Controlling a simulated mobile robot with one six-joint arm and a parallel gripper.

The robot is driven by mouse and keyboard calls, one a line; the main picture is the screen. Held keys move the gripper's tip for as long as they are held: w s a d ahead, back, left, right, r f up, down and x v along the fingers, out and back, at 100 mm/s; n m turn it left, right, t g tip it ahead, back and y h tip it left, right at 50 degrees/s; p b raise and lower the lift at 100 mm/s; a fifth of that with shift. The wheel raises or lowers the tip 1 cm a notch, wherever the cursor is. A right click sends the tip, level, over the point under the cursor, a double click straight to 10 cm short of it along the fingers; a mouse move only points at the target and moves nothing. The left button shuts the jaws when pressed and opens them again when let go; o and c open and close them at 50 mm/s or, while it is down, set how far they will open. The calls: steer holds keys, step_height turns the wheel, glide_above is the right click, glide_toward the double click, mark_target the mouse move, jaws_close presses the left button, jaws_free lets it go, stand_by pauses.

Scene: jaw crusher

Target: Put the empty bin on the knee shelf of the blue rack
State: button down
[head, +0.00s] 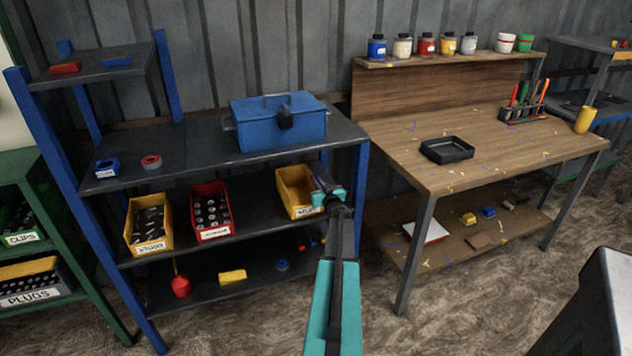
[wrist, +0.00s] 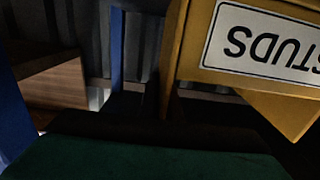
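The empty yellow bin (head: 294,184) sits at the right end of the knee shelf (head: 256,208) of the blue rack (head: 360,185). It appears upright, with its label facing the front. My gripper (head: 325,188) is at the bin's right front corner and covers part of it. In the wrist view the bin's front (wrist: 195,75) fills the upper right, with the label "STUDS" upside down. The fingertips are not clear in either view, so I cannot tell whether they touch or hold the bin.
A filled yellow bin (head: 149,224) and a filled red bin (head: 210,211) stand left on the same shelf. A blue toolbox (head: 279,122) stands on the shelf above. A wooden workbench (head: 540,160) is close on the right. A green rack (head: 62,228) stands at the left.

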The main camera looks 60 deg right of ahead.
steer(key=shift+f, duration=0.1)
steer(key=c, duration=2)
jaws_free()
steer(key=v, duration=1.2)
steer(key=shift+b, duration=0.4)
